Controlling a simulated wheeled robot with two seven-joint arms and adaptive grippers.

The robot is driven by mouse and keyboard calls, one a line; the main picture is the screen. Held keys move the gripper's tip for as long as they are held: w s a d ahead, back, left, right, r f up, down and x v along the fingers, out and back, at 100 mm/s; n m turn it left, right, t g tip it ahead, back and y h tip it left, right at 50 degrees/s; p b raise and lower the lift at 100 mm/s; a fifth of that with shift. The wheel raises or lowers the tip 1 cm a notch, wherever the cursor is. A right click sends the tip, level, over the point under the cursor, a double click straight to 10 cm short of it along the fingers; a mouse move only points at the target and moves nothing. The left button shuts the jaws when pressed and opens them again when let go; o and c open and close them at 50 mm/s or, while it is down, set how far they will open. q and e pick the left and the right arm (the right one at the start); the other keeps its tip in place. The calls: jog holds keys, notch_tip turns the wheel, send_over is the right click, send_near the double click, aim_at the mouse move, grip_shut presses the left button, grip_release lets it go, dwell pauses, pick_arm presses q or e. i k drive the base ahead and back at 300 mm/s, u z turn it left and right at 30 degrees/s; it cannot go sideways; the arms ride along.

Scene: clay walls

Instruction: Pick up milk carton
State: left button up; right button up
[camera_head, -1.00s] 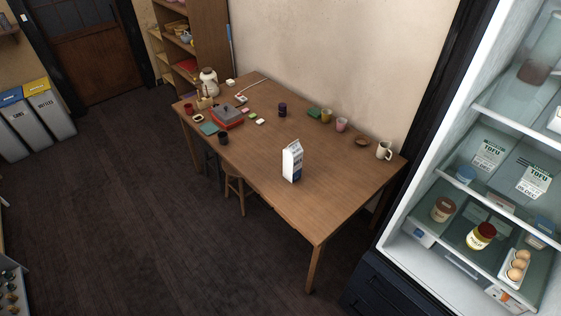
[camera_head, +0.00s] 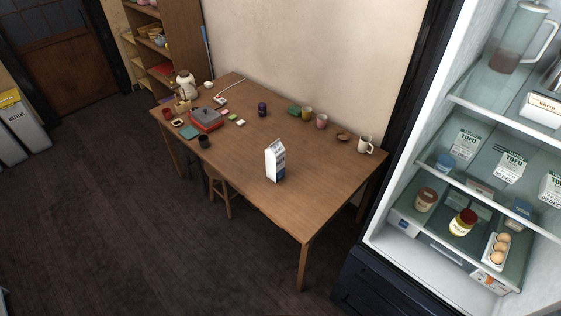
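The milk carton (camera_head: 275,160) is white with a dark blue lower part and a gabled top. It stands upright on the wooden table (camera_head: 305,205), near the middle of the table's front side. Open tabletop surrounds it and nothing touches it. Neither of my grippers shows in the head view.
An open fridge (camera_head: 450,165) with stocked glass shelves stands right of the table. A stool (camera_head: 222,190) is partly under the table's front edge. A white mug (camera_head: 365,145), cups and a red-grey box (camera_head: 206,119) sit on the table. The dark floor (camera_head: 110,220) at left is clear.

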aim_at(275, 153)
jog(key=z, duration=0.7)
jog(key=i, duration=0.95)
